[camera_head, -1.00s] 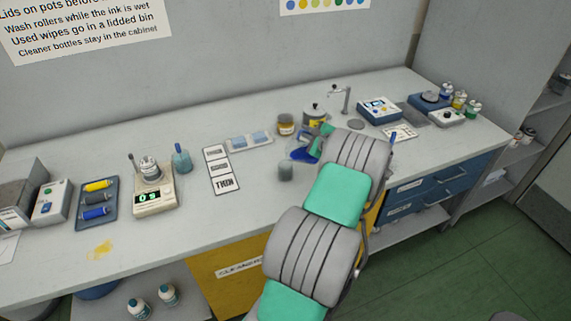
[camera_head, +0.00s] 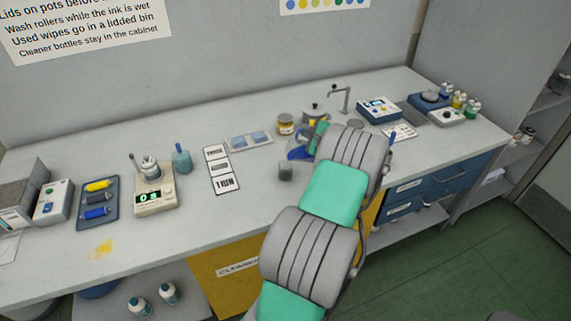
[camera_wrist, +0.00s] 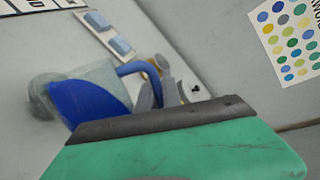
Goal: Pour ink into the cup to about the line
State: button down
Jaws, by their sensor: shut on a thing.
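My gripper (camera_wrist: 165,88) is shut on the handle of a blue jug (camera_wrist: 88,106). In the head view the jug (camera_head: 299,150) shows as a small blue shape left of my wrist, partly hidden by my arm. It looks tilted, with its lower end toward the cup. The cup (camera_head: 286,172) is small, translucent and grey-green, and stands upright on the bench, just below and left of the jug. In the wrist view the cup (camera_wrist: 44,98) overlaps the jug's front edge. I cannot make out the line, the ink level or any stream.
Behind the jug stand an amber jar (camera_head: 285,124) and a metal pot (camera_head: 315,112). A tray with blue blocks (camera_head: 250,141) and a label card (camera_head: 222,170) lie to the left. A scale (camera_head: 155,190) stands farther left. The bench front between scale and cup is clear.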

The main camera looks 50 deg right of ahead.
jog(key=shift+w+a+n, duration=0.1)
jog(key=shift+w+n, duration=0.05)
jog(key=shift+n, duration=0.15)
jog(key=shift+w, duration=0.15)
dwell(0.6)
jog(key=shift+w+f+n+g, duration=0.1)
jog(key=shift+w+n+g, duration=0.05)
jog(key=shift+n+g, duration=0.2)
dwell(1.8)
jog(key=m, duration=0.1)
jog(key=s+d+f+m+t+y+b, duration=0.1)
jog(key=m, duration=0.1)
jog(key=shift+d+m+t, duration=0.15)
jog(key=shift+m+t, duration=0.1)
jog(key=shift+f, duration=0.1)
dwell(0.6)
